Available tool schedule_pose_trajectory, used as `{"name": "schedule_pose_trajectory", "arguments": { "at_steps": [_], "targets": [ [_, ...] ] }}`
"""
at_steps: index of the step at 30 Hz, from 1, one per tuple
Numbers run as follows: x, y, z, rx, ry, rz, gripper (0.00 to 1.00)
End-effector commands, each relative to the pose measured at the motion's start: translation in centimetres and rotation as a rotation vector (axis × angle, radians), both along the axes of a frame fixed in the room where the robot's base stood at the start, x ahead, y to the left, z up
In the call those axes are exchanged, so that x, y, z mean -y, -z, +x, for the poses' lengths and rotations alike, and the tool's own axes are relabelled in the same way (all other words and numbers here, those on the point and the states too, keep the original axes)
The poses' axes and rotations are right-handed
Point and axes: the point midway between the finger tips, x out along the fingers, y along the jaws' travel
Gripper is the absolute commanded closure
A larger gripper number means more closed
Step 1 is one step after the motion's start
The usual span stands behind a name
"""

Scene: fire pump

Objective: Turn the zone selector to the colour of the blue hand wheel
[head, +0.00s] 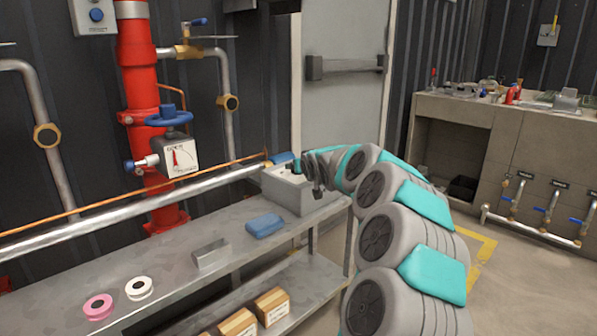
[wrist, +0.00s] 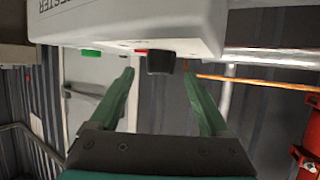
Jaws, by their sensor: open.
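The blue hand wheel (head: 168,117) sits on the red standing pipe, above a white gauge box, at the left of the head view. A pale box (head: 290,192) stands on the far end of the bench, with my gripper (head: 317,188) at it. In the wrist view a pale box (wrist: 130,22) fills the top, with a dark knob (wrist: 160,62) on its edge and a red and a green mark beside it. My gripper (wrist: 159,78) is open, its fingers on either side of the knob and apart from it. I cannot tell the knob's setting.
The grey bench (head: 170,262) carries a blue cloth (head: 264,225), a metal block (head: 211,254), a white roll (head: 139,288) and a pink roll (head: 98,307). A long metal pipe (head: 130,205) runs behind them. Cartons (head: 271,305) sit on the lower shelf. Floor is open at the right.

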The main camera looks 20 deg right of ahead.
Motion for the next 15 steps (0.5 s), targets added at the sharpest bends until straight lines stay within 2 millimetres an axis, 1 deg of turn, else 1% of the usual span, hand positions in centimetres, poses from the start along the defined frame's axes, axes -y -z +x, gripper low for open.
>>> {"name": "schedule_pose_trajectory", "arguments": {
  "at_steps": [1, 3, 6, 10, 15],
  "targets": [
    [0.0, 0.1, -0.7, -0.002, 0.001, -0.003, 0.19],
    [-0.1, -0.5, -1.4, 0.002, 0.001, -0.002, 0.19],
    [-0.2, -0.9, -2.1, 0.003, 0.001, -0.002, 0.19],
    [-0.4, -1.1, -2.7, 0.000, 0.000, -0.002, 0.19],
    [-0.5, -1.2, -2.9, -0.001, 0.001, -0.001, 0.19]
  ]
}}
